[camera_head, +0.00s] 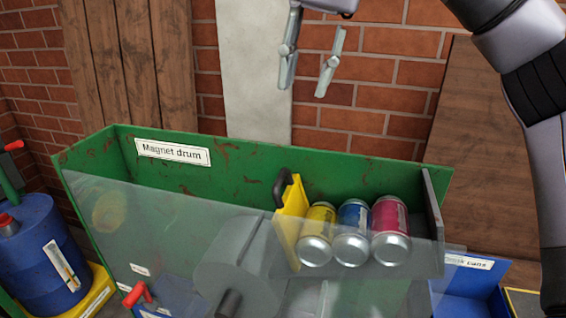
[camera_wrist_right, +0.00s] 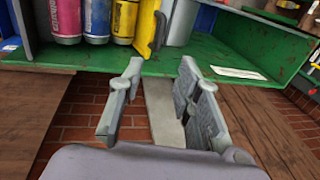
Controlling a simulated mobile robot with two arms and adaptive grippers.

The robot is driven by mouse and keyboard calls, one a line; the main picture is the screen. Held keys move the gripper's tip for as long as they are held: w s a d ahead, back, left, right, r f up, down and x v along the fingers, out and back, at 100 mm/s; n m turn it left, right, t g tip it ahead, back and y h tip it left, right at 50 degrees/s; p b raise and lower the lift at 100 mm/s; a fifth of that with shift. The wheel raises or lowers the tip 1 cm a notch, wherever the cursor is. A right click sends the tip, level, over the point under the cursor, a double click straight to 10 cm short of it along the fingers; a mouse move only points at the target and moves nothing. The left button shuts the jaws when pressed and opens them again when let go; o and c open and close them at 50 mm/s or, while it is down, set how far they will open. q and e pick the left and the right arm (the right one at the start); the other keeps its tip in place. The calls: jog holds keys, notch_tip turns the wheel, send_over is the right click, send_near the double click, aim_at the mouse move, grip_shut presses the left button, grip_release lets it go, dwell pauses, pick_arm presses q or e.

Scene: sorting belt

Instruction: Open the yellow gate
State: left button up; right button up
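The yellow gate (camera_head: 290,222) stands upright in the green sorter box, to the left of the cans, with a black handle (camera_head: 281,188) on its upper left side. It also shows in the right wrist view (camera_wrist_right: 147,22), with its handle (camera_wrist_right: 158,30) beside it. My right gripper (camera_head: 307,88) is open and empty, above and behind the box, with its fingers pointing down. In the right wrist view its two fingers (camera_wrist_right: 158,112) are spread apart, with the gate and handle beyond them. My left gripper is not in view.
The green box (camera_head: 240,158) has a clear front panel. A brick wall (camera_head: 390,75) stands behind.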

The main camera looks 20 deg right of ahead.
jog(key=b, duration=0.2)
send_near(279, 179)
jog(key=p+x, duration=0.1)
jog(key=x, duration=0.6)
jog(key=shift+d, duration=0.1)
jog(key=shift+w+f, duration=0.15)
jog(key=shift+f, duration=0.45)
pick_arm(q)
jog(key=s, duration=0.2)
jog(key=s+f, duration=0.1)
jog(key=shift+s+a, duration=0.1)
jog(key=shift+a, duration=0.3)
pick_arm(e)
jog(key=shift+c, duration=0.5)
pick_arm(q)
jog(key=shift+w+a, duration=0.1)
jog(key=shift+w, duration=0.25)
pick_arm(e)
grip_shut()
